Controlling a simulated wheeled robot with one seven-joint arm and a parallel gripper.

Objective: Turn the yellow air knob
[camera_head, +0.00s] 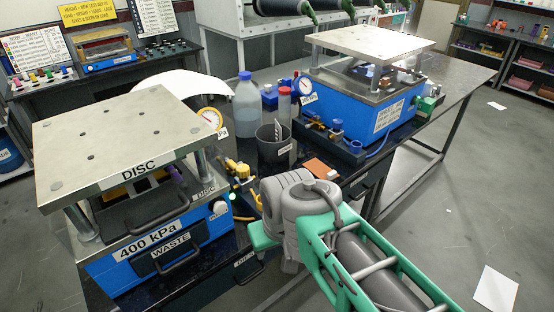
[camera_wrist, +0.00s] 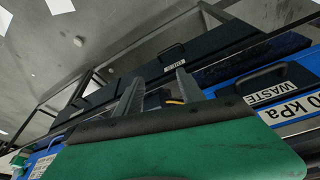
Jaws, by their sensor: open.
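The yellow air knob (camera_head: 241,170) sits on yellow fittings at the right side of the left blue press, near a small green light. My gripper (camera_wrist: 159,86) shows in the wrist view with its two grey fingers apart and nothing seen held. A small yellow-orange piece (camera_wrist: 174,101) shows low between the fingers, partly hidden; I cannot tell whether it is the knob. In the head view my arm reaches in from the lower right, and its green end is beside the left press, below the knob. The fingertips are hidden there.
The left press (camera_head: 130,250) has a steel top, a "400 kPa" label and a WASTE drawer handle. A gauge (camera_head: 211,118), a dark cup (camera_head: 273,150) and a blue-capped bottle (camera_head: 247,103) stand behind the knob. A second blue press (camera_head: 355,100) stands at back right. The right floor is mostly clear.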

